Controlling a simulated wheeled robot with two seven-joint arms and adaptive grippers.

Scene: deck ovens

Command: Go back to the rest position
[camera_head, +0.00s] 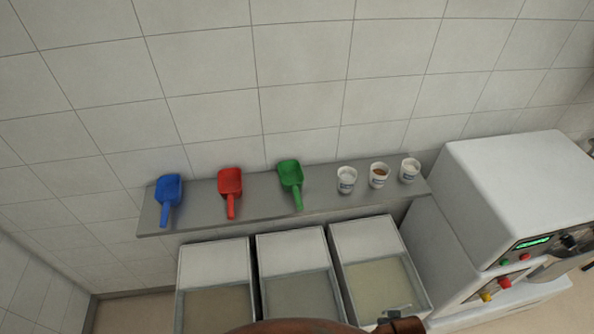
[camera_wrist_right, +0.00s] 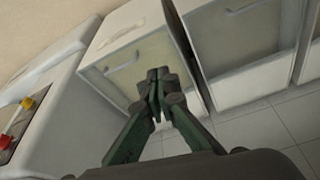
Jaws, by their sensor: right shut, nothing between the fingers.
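My right gripper (camera_wrist_right: 157,92) is shut and empty in the right wrist view. Its fingertips meet in front of the white bins, and I cannot tell how far off they are. In the head view a small part of it may show at the lower right, over the right bin, but too little to read. A brown, rounded part of my own body shows at the bottom edge of the head view. My left gripper is in neither view.
A grey shelf (camera_head: 204,204) holds a blue scoop (camera_head: 168,194), a red scoop (camera_head: 230,186), a green scoop (camera_head: 291,178) and several white cups (camera_head: 346,179). White bins (camera_head: 292,246) stand below. A white machine (camera_head: 525,190) stands at right. Tiled floor (camera_wrist_right: 255,132) shows below the bins.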

